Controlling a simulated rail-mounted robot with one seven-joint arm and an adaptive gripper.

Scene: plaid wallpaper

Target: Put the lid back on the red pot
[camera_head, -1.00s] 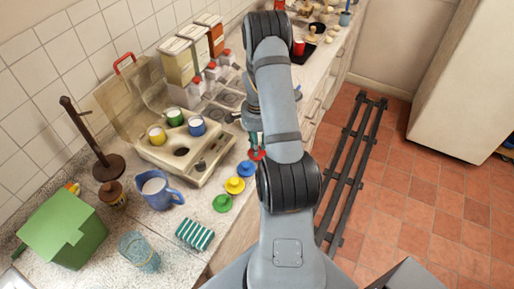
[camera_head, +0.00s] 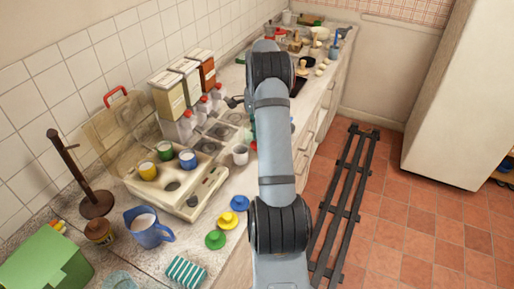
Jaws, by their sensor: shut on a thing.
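The red lid (camera_head: 253,146) shows only as a small red sliver at the left edge of my arm. My gripper (camera_head: 252,128) is mostly hidden behind the arm. It is shut on the red lid, though the contact itself is covered. The red pot cannot be made out now; my arm covers much of the counter behind it. Green (camera_head: 215,240), yellow (camera_head: 228,220) and blue (camera_head: 239,203) lids lie in a row along the counter's front edge.
Green, yellow and blue pots (camera_head: 187,159) stand on the beige appliance (camera_head: 190,207). A grey cup (camera_head: 240,155) stands left of the red lid. A blue jug (camera_head: 148,228) and striped cloth (camera_head: 186,272) are nearer. Dispensers (camera_head: 185,85) line the wall.

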